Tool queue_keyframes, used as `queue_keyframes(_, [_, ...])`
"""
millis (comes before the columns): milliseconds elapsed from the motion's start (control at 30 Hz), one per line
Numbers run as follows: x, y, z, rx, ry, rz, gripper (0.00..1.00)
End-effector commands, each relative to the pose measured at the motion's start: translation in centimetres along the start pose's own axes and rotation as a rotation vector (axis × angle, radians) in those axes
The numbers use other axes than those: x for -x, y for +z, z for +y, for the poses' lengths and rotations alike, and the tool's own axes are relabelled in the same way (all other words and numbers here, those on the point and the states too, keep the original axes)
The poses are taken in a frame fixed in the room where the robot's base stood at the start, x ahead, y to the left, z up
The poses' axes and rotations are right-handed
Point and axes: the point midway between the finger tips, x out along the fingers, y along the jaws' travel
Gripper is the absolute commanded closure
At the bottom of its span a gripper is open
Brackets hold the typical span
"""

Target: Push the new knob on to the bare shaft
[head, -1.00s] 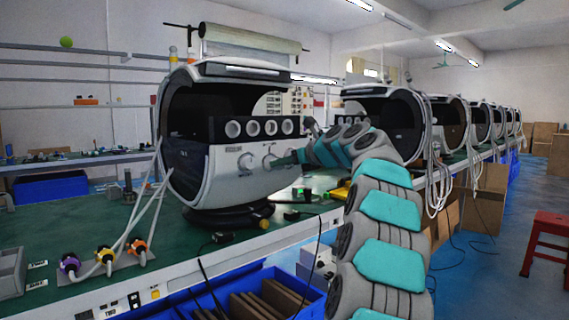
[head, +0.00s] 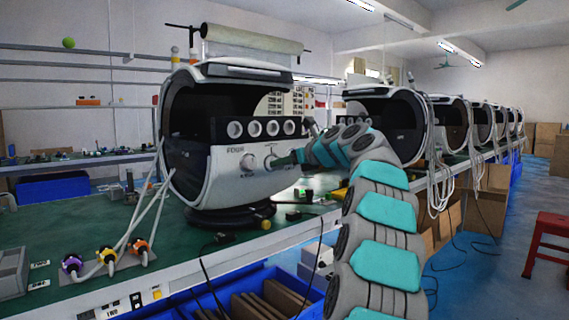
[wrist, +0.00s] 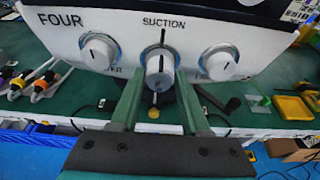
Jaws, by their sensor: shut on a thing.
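My gripper (wrist: 158,83) is shut on a round white-and-grey knob (wrist: 160,66), at the middle control position under the word SUCTION. The knob is right in front of the white panel (wrist: 128,22), facing it. The shaft is hidden, so I cannot tell whether the knob is fully seated. Two similar knobs sit on the panel, one on the left (wrist: 98,51) and one on the right (wrist: 219,62). In the head view my gripper (head: 281,160) reaches the machine's front (head: 232,178) from the right, with the held knob (head: 270,162) at its tip.
The machine stands on a green bench (head: 110,215). Three coloured connectors (head: 106,256) lie at the front left. A blue bin (head: 255,290) with brown boards is below the bench edge. More machines (head: 385,115) line up to the right.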

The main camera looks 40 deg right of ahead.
Motion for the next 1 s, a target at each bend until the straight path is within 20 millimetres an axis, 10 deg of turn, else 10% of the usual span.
queue_keyframes(1000, [-0.9,0.25,0.02,0.0,0.0,0.0,1.0])
